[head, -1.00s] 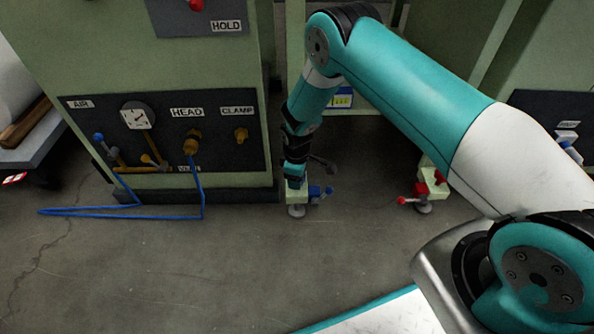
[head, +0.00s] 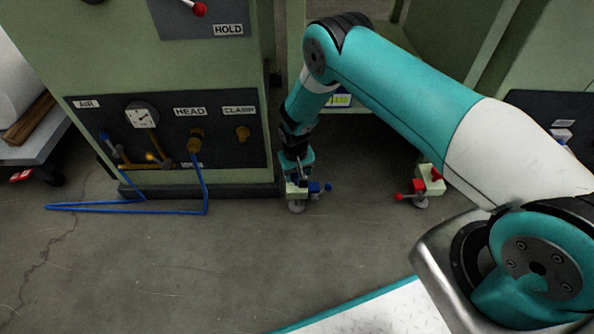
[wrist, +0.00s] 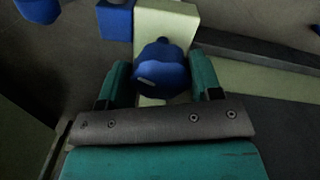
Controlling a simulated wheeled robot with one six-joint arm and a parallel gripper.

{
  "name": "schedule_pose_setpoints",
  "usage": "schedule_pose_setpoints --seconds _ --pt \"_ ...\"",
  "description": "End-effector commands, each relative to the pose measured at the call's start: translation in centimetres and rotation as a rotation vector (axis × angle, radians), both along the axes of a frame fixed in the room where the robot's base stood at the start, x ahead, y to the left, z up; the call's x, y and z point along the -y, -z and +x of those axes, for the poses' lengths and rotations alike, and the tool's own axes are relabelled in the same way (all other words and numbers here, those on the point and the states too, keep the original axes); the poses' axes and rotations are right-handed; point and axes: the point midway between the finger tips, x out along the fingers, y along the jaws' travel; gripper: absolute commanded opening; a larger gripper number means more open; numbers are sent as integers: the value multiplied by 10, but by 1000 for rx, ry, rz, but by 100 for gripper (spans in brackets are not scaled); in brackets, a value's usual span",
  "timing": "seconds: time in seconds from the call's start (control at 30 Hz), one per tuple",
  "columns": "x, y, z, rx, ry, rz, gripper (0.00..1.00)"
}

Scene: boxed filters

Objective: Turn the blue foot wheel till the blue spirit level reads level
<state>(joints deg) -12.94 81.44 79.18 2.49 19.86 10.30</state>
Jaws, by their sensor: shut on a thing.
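The blue foot wheel (wrist: 160,72) is a lobed knob on top of a pale green foot bracket (wrist: 168,24) in the wrist view. My gripper (wrist: 161,78) has a teal finger on either side of the wheel and is shut on it. In the head view my gripper (head: 298,178) points down at the same bracket, and the wheel is hidden behind it. A small blue-edged plate with a yellow-green window (head: 341,100), perhaps the blue spirit level, shows partly behind my arm. Its reading is too small to tell.
A blue side lever (head: 319,188) sticks out beside the gripped wheel. To the right stands another foot with a red wheel (head: 436,174) and red lever (head: 405,196). A blue hose (head: 120,207) lies at the left below a gauge panel (head: 165,130). The front floor is clear.

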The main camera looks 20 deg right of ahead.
Motion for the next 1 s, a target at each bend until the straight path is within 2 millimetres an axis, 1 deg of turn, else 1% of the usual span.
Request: schedule_pose_setpoints --seconds 0.2,0.5,0.73,1.0 --pt "-1 -1 0 0 201 1 35" --pt "-1 -1 1 2 436 2 35" --pt "-2 -1 1 2 548 2 35" --pt "-2 -1 1 1 602 2 35"
